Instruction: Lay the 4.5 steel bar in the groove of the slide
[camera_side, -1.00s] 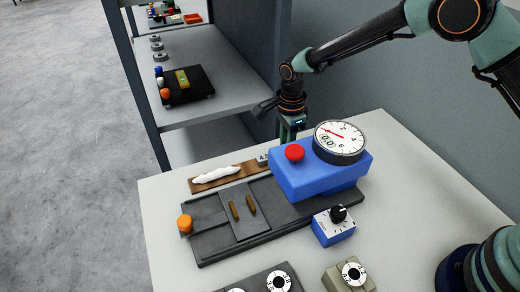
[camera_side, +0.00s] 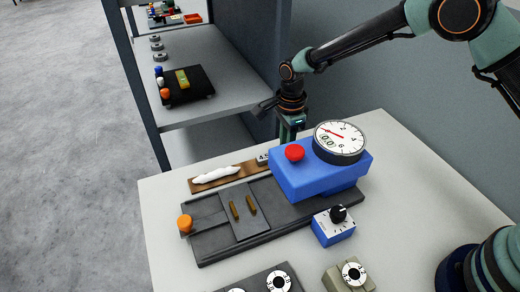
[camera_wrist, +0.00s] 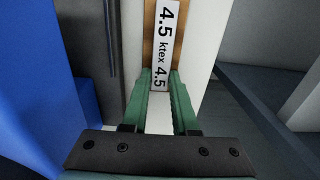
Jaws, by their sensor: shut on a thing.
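The 4.5 steel bar (camera_wrist: 163,40) is a pale block with "4.5 ktex 4.5" on top. In the wrist view it lies along a brown board. In the side view its labelled end (camera_side: 262,158) shows on the board behind the blue gauge unit. My gripper (camera_wrist: 161,76) has its green fingers shut on the bar's near end. In the side view my gripper (camera_side: 290,130) points down behind the blue unit, its fingertips hidden. The slide (camera_side: 238,225) is a dark grey plate with two brass pieces on top, on a dark base; I cannot make out its groove clearly.
The blue unit (camera_side: 310,178) with a red button and round dial (camera_side: 340,142) stands close in front of my gripper. The brown board (camera_side: 233,177) carries white fibre. An orange knob (camera_side: 185,223), a blue dial box (camera_side: 334,226) and a grey shelf (camera_side: 220,80) are around.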

